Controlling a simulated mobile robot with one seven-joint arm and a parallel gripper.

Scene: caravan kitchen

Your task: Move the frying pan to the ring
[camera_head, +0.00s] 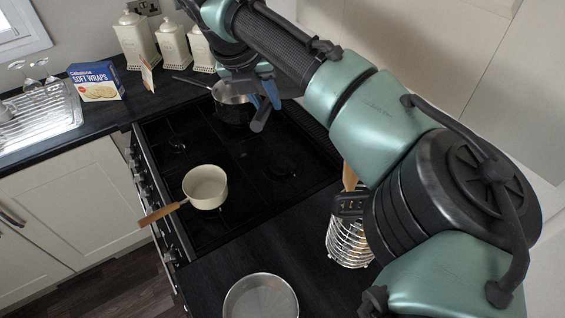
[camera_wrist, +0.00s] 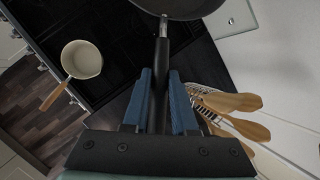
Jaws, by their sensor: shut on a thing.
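My gripper (camera_wrist: 160,105) has its blue fingers shut around the black handle of the frying pan (camera_wrist: 200,8). In the wrist view the handle runs up from between the fingers to the dark pan, which is cut off by the top edge. In the head view my gripper (camera_head: 267,88) is over the far right part of the black hob (camera_head: 232,148). The handle end sticks out below the fingers, and my arm hides most of the pan. A bare ring (camera_head: 282,167) shows on the right of the hob. I cannot tell which ring is meant.
A cream saucepan (camera_head: 205,187) sits on the near left of the hob, its wooden handle over the front edge. A steel saucepan (camera_head: 232,104) stands at the far side, close to my gripper. A wire utensil holder (camera_head: 345,243) and round metal tin (camera_head: 260,298) are on the near counter.

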